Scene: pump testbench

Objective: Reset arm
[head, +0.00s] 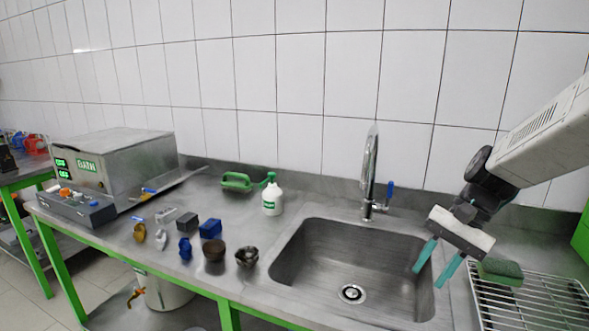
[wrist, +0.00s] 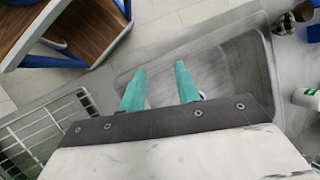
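My gripper (head: 434,270) hangs over the right side of the sink (head: 345,262) in the head view. Its two teal fingers are spread apart with nothing between them. In the wrist view my gripper (wrist: 162,80) is also open and empty, with the sink basin (wrist: 228,65) beneath it. My arm comes in from the right edge of the head view.
A wire rack (head: 530,300) with a green sponge (head: 501,271) stands right of the sink. A faucet (head: 370,175) rises behind the basin. A white bottle (head: 271,196), a green brush (head: 237,181), several small parts and a bath unit (head: 125,160) stand left.

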